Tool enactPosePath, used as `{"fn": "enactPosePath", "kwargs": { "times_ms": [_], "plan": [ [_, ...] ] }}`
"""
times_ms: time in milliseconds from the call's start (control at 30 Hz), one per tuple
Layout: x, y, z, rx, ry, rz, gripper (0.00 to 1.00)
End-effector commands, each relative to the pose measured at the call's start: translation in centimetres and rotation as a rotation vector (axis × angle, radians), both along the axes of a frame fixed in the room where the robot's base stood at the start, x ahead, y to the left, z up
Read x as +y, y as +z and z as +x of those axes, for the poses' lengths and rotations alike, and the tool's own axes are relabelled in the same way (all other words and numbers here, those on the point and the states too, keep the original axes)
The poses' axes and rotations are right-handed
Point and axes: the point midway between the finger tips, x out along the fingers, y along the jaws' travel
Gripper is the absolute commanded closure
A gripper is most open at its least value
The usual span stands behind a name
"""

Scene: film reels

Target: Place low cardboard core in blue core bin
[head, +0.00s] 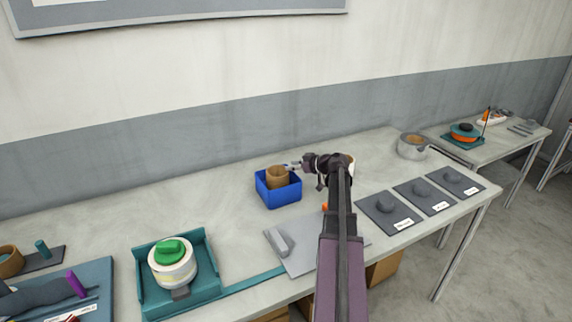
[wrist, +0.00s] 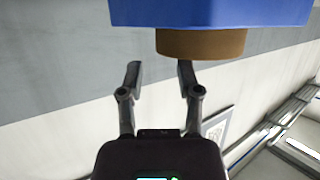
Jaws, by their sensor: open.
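The brown cardboard core (head: 278,177) stands inside the blue core bin (head: 280,197), with its upper part showing above the rim. Its lower end is hidden by the bin walls. My gripper (head: 290,167) is at the upper right of the core, just above the bin. The wrist view is upside down: the blue bin (wrist: 210,12) fills the top and the core (wrist: 200,42) sticks out of it. There my gripper (wrist: 158,68) has its two fingers spread apart, with nothing between them. The right fingertip is close to the core; I cannot tell if they touch.
A grey plate (head: 300,255) lies in front of the bin. Several dark pads (head: 390,213) with knobs and labels are at the right, and a round metal pot (head: 412,146) stands behind them. A teal stand (head: 205,285) with a green-topped reel is at the left. Bare table surrounds the bin's left side.

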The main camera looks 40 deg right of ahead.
Motion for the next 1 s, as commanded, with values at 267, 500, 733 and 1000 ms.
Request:
{"fn": "enactPosePath", "kwargs": {
  "times_ms": [267, 500, 733, 1000],
  "plan": [
    [-1.3, 1.9, -4.2, 0.0, -0.001, 0.0, 0.55],
    [-2.0, 2.6, -6.2, 0.0, 0.0, 0.0, 0.55],
    [-2.2, 2.6, -6.7, 0.0, 0.0, 0.0, 0.55],
    [-2.2, 2.6, -6.6, 0.0, 0.0, 0.0, 0.55]
  ]
}}
